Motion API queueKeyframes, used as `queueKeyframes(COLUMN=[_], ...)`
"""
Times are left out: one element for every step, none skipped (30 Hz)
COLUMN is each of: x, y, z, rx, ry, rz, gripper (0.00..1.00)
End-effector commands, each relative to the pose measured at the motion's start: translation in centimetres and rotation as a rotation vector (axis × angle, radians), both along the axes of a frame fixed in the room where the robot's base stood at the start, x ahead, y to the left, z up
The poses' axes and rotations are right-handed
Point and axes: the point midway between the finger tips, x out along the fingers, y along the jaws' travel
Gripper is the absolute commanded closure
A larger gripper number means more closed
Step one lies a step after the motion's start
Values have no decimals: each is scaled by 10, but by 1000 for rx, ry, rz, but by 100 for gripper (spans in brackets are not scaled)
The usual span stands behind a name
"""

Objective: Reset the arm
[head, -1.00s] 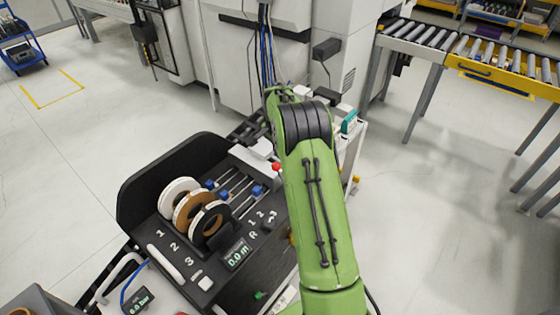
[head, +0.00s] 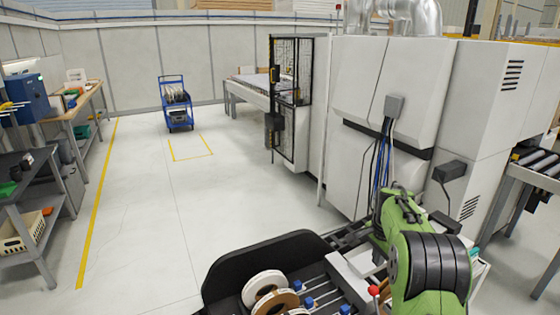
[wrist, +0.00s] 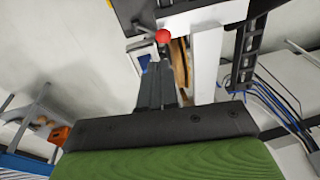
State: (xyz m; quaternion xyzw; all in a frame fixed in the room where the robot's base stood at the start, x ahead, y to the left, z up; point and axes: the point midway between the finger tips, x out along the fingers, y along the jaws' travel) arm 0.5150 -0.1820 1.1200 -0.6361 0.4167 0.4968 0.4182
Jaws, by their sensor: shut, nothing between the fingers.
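My green arm (head: 412,255) shows at the lower right of the head view, bent over the banding station beside the big white machine. My gripper (wrist: 160,80) shows in the wrist view, its two dark fingers together and nothing between them. A red ball knob (wrist: 163,36) is just beyond the fingertips in that view; whether they touch it I cannot tell. The red knob also shows in the head view (head: 374,290). In the head view the gripper itself is hidden behind the arm.
A black tray (head: 240,262) with a white roll (head: 264,285) and a brown roll is at the bottom. The white machine (head: 380,130) fills the right. A blue cart (head: 176,105) stands far back. The floor at left centre is clear.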

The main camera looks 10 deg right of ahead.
Motion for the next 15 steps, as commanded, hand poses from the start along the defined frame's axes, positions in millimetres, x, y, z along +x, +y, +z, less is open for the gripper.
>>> queueKeyframes(x=[-11,-21,-36,-48,-61,-80,-94,-109,-130,-146,-163,-185,-202,-219,-241], y=[17,27,42,52,63,76,86,95,107,116,124,134,141,147,155], z=[29,44,64,77,89,104,113,122,130,136,140,144,145,144,143], rx=[-14,-23,-36,-46,-58,-73,-85,-97,-113,-126,-140,-159,-174,-188,-209], ry=[-22,-29,-40,-49,-58,-70,-78,-86,-98,-107,-117,-129,-138,-148,-161], rz=[72,122,198,253,308,382,436,490,563,617,670,741,795,847,918], gripper=[100,100,100,100,100,100,100,100,100,100,100,100,100,100,100])
